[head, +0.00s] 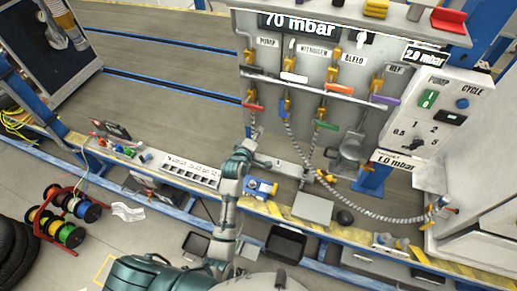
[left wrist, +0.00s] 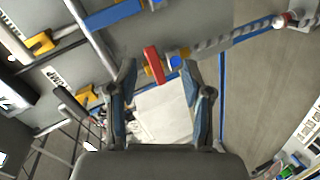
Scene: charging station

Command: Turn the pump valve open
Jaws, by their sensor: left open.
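The pump valve has a red handle (head: 253,107), low on the left of the grey panel under the PUMP label (head: 267,42). My left gripper (head: 250,145) is just below that handle. In the left wrist view my left gripper (left wrist: 159,75) is open, with a finger on each side. The red handle (left wrist: 153,64) shows between the fingertips, nearer the left finger, with a grey hose running off to the right. I cannot tell whether a finger touches the handle. Nothing is held. My right gripper is not in view.
Blue (head: 284,105), green (head: 325,125) and purple (head: 385,99) handles sit right of the red one. A hose (head: 362,208) loops down toward the right. A control box (head: 437,110) stands at the right. A yellow-edged bench lies below the panel.

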